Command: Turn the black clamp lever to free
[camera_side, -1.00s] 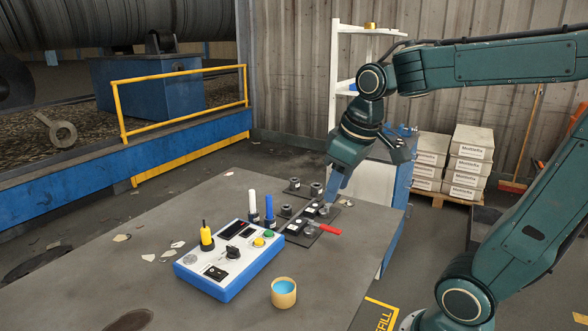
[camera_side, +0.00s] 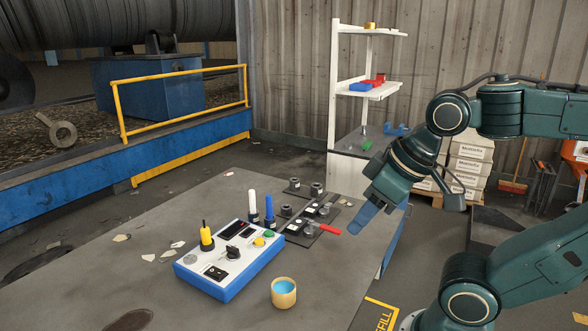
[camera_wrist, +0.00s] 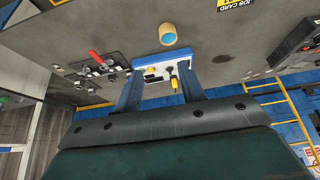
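A dark fixture plate (camera_side: 301,239) with small clamp parts lies on the table, right of the blue-and-white control box (camera_side: 233,289). A red lever handle (camera_side: 329,229) sticks out from its right side; the red lever also shows in the wrist view (camera_wrist: 96,57). Small black parts (camera_side: 322,211) sit on the fixture, but I cannot clearly make out which one is the black clamp lever. My gripper (camera_side: 362,221) is above the table's right side, to the right of the fixture. In the wrist view its two blue fingers (camera_wrist: 160,82) are apart with nothing held between them.
A tan cup (camera_side: 284,295) with blue contents stands near the front. A shelf unit (camera_side: 366,90) stands behind the table.

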